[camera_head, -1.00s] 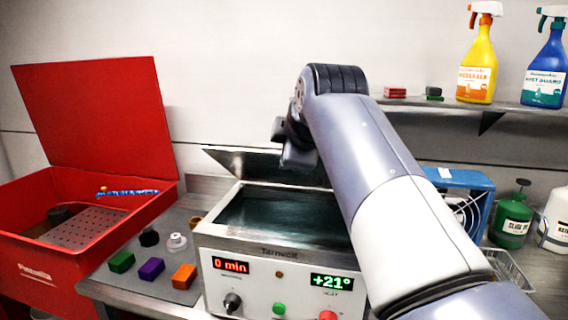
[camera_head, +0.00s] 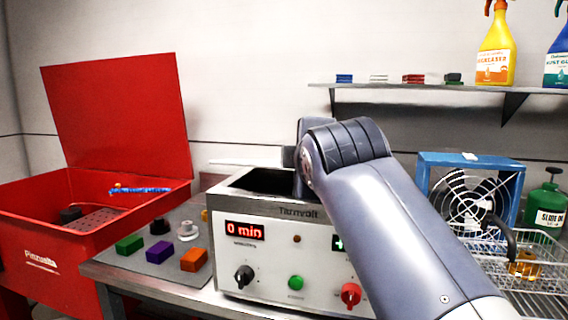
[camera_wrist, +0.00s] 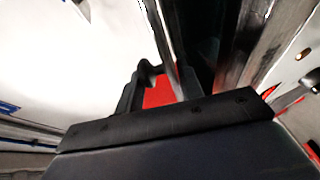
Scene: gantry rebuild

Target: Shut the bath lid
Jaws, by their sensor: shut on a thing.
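The bath (camera_head: 300,250) is a white box with a "Tarnvolt" label, a red "0 min" display, a black knob, a green button and a red knob. Its dark opening (camera_head: 252,181) still shows at the top. The bath lid (camera_head: 245,162) appears as a thin pale strip, nearly edge-on, above the back of the opening, so it is not flat on the rim. In the wrist view, my gripper (camera_wrist: 162,72) is shut on a thin edge that appears to be the lid's. My arm hides the gripper and the lid's right part in the head view.
A red washer tub (camera_head: 120,110) with its lid up stands left. Green, purple and orange blocks (camera_head: 159,249) lie on a grey mat. A blue fan (camera_head: 465,185) and a wire basket (camera_head: 540,255) are right. A shelf (camera_head: 430,88) with spray bottles hangs behind.

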